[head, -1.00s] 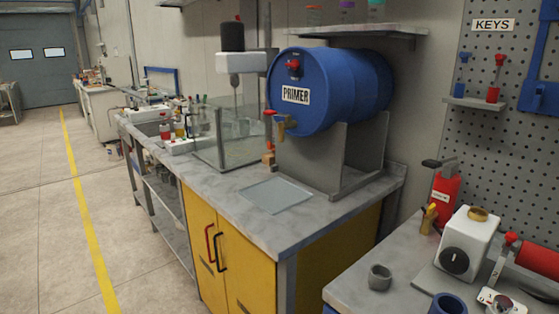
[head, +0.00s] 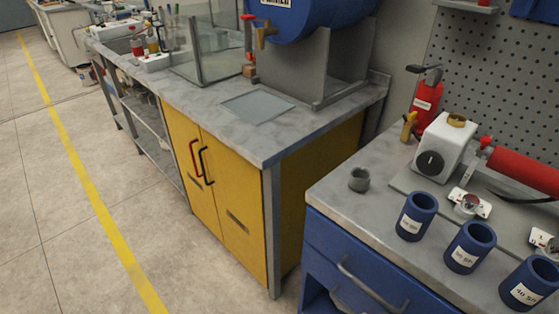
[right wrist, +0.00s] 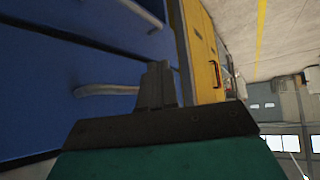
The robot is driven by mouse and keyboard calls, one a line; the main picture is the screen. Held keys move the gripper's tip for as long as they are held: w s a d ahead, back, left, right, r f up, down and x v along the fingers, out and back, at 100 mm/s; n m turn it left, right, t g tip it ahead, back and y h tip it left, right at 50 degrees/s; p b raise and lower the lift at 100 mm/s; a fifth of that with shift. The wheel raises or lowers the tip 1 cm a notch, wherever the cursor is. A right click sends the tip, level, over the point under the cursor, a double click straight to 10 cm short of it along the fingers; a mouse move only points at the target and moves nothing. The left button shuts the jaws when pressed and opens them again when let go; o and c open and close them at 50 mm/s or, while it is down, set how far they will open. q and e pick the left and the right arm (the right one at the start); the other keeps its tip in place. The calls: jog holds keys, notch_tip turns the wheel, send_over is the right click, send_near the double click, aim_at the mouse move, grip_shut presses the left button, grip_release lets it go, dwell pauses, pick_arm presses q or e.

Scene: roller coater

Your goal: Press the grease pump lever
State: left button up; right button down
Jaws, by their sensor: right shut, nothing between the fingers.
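A red cylinder, which looks like the grease pump (head: 427,97), stands upright at the back of the right bench. Its dark lever (head: 425,68) sticks out from the top. A brass-coloured piece (head: 408,126) is beside it, to the left. My right gripper (right wrist: 158,72) shows only in the right wrist view; its fingers are together and empty, in front of blue drawers (right wrist: 70,75) and well away from the pump. My left gripper is in no view.
A yellow cabinet (head: 230,190) stands left. The floor (head: 60,230) is clear.

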jog(key=shift+w+a+f+t+y, duration=0.15)
jog(key=shift+w+a+f+t, duration=0.05)
jog(key=shift+f+t, duration=0.35)
jog(key=shift+w+a+f+t+y, duration=0.2)
jog(key=shift+f+t, duration=0.2)
jog(key=shift+t, duration=0.25)
